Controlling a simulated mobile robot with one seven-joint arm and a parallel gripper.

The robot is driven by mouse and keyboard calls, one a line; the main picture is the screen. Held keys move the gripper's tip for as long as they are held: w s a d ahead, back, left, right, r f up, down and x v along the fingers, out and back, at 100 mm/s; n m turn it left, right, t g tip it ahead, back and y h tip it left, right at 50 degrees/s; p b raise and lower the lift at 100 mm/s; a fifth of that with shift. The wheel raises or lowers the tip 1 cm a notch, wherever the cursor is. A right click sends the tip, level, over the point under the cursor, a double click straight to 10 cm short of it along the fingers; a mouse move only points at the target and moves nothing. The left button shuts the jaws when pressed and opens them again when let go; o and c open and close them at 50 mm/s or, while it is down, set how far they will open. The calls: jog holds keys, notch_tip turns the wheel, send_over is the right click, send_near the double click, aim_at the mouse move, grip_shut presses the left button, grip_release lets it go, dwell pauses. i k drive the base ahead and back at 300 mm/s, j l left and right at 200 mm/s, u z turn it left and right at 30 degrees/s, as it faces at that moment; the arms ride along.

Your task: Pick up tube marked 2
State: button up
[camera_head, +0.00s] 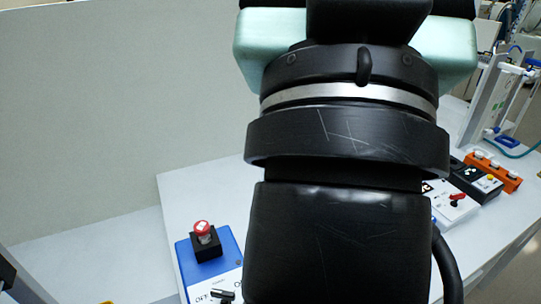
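No tube with a readable number 2 shows in the head view. A small red-topped piece with a pale patch (203,230) stands in a black block (207,248) at the lower left. I cannot tell whether it is a tube or a button, and I read no number on it. An orange rack (492,174) holds several small pale-topped pieces at the right, too small to read. My own arm fills the middle of the view and hides much of the table. My gripper's fingertips are not seen.
The black block sits on a blue and white panel (224,244) with "OFF" lettering and a black switch. Another panel with a red lever (457,197) and a dark box stand near the rack. A white stand (488,100) rises behind. A pale wall (110,100) closes the left.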

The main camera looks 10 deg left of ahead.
aim_at(202, 228)
jog(key=i+j, duration=0.1)
jog(key=j, duration=0.3)
jog(key=i+j, duration=0.1)
jog(key=j, duration=0.3)
jog(key=i+j, duration=0.1)
jog(key=j, duration=0.25)
jog(key=z, duration=0.05)
